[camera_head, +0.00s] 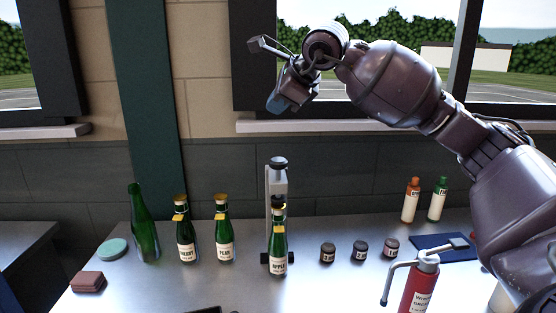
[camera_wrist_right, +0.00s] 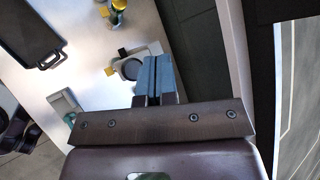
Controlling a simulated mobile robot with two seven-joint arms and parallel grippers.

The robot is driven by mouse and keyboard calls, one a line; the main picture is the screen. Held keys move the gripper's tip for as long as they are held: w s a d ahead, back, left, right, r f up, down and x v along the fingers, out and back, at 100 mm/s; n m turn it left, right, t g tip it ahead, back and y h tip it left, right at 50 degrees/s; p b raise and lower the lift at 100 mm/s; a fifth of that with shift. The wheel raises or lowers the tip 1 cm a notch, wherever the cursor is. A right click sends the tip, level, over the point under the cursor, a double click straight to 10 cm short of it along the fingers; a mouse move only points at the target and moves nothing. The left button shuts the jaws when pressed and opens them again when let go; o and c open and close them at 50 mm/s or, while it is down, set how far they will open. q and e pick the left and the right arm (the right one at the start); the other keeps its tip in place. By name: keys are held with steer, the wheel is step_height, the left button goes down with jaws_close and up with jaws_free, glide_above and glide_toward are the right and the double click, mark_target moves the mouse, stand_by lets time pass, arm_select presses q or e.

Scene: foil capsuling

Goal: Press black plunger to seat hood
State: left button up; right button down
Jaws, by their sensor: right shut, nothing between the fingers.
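A grey upright press stand (camera_head: 277,185) stands on the metal table with a black plunger (camera_head: 278,162) on top. The apple bottle (camera_head: 279,245), green with a cream label, stands upright in front of the stand. Its neck top looks dark, and I cannot tell how its hood sits.
The cherry bottle (camera_head: 185,240) and pear bottle (camera_head: 223,240), gold-topped, and a plain green bottle (camera_head: 143,225) stand left. Small dark jars (camera_head: 359,250) stand right of the press. A red extinguisher-like bottle (camera_head: 420,285) stands front right. The wall and window sill (camera_head: 300,126) are close behind.

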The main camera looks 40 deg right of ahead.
steer(key=b, duration=0.3)
glide_above(277, 160)
step_height(277, 160, down, 8)
steer(key=shift+f+b, duration=0.3)
steer(key=shift+f, duration=0.1)
stand_by(0.7)
stand_by(0.8)
steer(key=shift+f, duration=0.1)
stand_by(0.4)
steer(key=shift+f, duration=0.3)
